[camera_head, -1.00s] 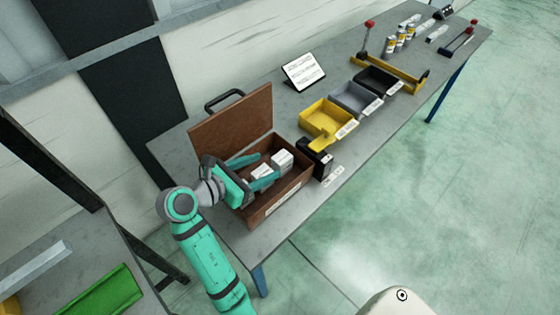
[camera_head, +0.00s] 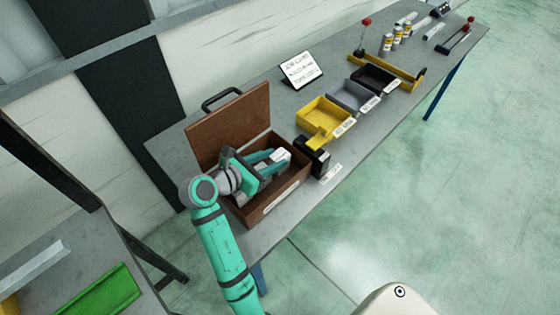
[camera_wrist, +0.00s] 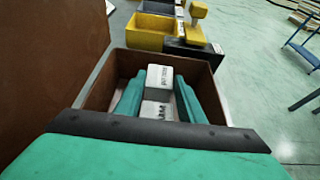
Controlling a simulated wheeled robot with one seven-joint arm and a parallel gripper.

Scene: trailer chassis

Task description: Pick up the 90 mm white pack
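White packs lie in the open brown case (camera_head: 290,190). In the wrist view, a far white pack (camera_wrist: 160,77) sits between my fingertips and a nearer white pack (camera_wrist: 158,110) lies closer to the palm. Both carry dark print that I cannot read surely, so I cannot tell which is the 90 mm one. The far pack also shows in the head view (camera_head: 283,154). My gripper (camera_head: 280,158) reaches into the case, its teal fingers on either side of the far pack. Narrow gaps show beside the pack, so the fingers look open. The gripper hides part of the packs.
The case's raised lid (camera_head: 228,125) stands behind my gripper. A black device (camera_head: 314,156) stands against the case's right end. Yellow (camera_head: 322,115), grey and black bins line the bench beyond. A sign (camera_head: 300,70) stands at the back. The bench's front strip is mostly clear.

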